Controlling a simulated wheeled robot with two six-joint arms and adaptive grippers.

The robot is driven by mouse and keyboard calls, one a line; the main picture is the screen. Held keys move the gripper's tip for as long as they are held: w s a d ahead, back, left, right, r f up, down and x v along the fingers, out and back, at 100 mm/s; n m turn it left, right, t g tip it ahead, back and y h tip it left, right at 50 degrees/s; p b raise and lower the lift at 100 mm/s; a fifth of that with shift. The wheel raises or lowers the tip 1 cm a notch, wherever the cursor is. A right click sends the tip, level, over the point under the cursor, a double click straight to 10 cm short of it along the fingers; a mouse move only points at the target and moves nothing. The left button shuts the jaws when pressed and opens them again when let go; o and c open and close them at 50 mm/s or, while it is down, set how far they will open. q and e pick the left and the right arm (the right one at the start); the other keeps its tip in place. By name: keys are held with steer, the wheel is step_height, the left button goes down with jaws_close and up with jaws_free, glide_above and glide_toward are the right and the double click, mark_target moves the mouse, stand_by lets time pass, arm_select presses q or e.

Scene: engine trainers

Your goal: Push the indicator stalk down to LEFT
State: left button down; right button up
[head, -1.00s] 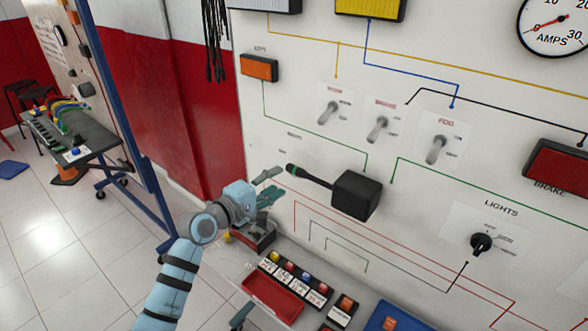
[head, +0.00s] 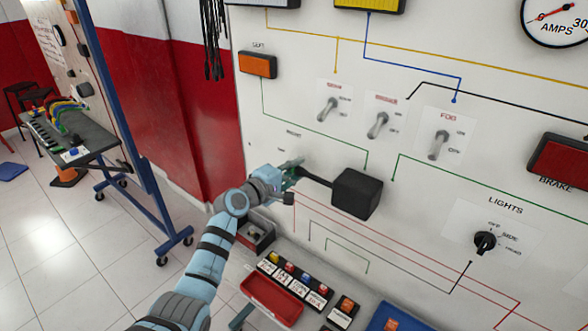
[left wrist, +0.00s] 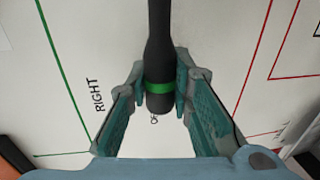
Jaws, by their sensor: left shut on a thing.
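The indicator stalk (head: 316,179) is a thin black lever that sticks out to the left from a black box (head: 358,193) on the white panel. My left gripper (head: 292,172) is at the stalk's free end and covers its tip in the head view. In the left wrist view the stalk (left wrist: 160,40), with a green band near its tip, lies between the two fingers of my left gripper (left wrist: 161,85). The fingers are shut on it. The word RIGHT and a partly hidden "OF" label show on the panel beside and under the tip. My right gripper is not in view.
Toggle switches (head: 379,125) and a LIGHTS knob (head: 485,242) are on the panel. An orange lamp (head: 257,64) is at the upper left. Below stand a red tray (head: 271,300) and a blue tray (head: 395,318). Open floor lies to the left.

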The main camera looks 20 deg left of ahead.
arm_select(q)
steer(key=f+n+b, duration=0.2)
steer(key=f, duration=0.1)
steer(key=f+n+h+b, duration=0.1)
steer(key=f, duration=0.1)
steer(key=shift+s+d+f+n, duration=0.1)
steer(key=shift+s+d+n, duration=0.05)
steer(key=shift+d+n, duration=0.2)
steer(key=shift+d, duration=0.1)
steer(key=c, duration=1.4)
jaws_free()
